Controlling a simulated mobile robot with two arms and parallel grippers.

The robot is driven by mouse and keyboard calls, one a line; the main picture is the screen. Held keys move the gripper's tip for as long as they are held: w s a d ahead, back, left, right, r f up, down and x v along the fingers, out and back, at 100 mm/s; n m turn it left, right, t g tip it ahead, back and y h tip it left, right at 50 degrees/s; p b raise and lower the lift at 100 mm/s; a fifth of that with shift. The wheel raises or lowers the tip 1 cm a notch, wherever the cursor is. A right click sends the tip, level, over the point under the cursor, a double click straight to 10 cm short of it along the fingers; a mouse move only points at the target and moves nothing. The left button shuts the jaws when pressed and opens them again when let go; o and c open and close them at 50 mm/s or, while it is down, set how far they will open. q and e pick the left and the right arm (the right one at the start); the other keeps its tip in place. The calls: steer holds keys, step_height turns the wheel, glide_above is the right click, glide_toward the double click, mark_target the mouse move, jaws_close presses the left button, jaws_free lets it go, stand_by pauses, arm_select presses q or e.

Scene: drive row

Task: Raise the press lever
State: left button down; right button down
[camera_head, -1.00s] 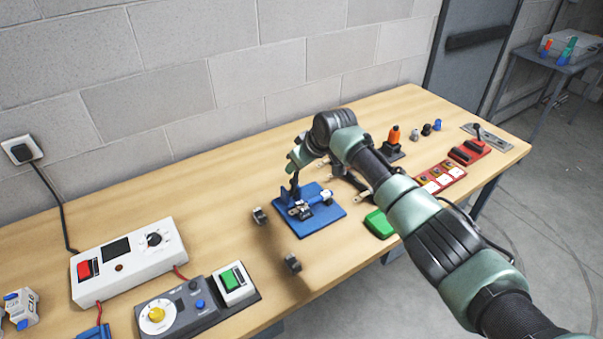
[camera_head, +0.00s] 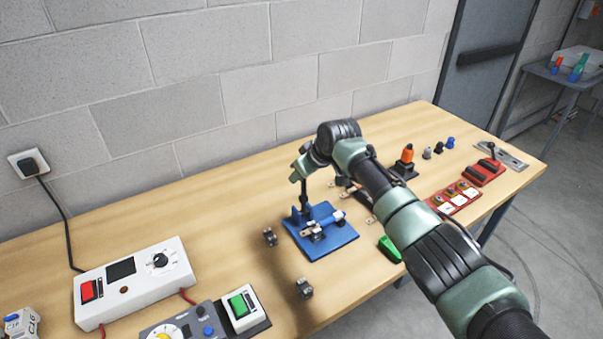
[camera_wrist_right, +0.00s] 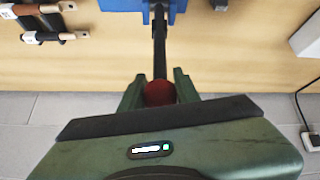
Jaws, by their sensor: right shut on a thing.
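The blue press (camera_head: 337,241) stands near the middle of the bench, with a silver and blue part on its base. Its black press lever (camera_head: 304,200) stands nearly upright from the left rear of the base. My right gripper (camera_head: 298,176) is at the top of the lever. In the right wrist view the gripper (camera_wrist_right: 158,88) is shut on the lever's red knob (camera_wrist_right: 159,94), and the black lever rod (camera_wrist_right: 159,50) runs from it to the blue press (camera_wrist_right: 128,5). My left gripper is not in view.
A white control box (camera_head: 135,280) stands at the left. The block wall is behind the bench.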

steer(key=shift+f, duration=0.15)
steer(key=c, duration=1.2)
jaws_free()
steer(key=shift+o, duration=0.6)
steer(key=shift+w+f, duration=0.1)
steer(key=shift+w, duration=0.05)
steer(key=b+v, duration=0.1)
steer(key=v, duration=0.6)
steer(key=shift+r, duration=0.35)
steer(key=shift+d, duration=0.1)
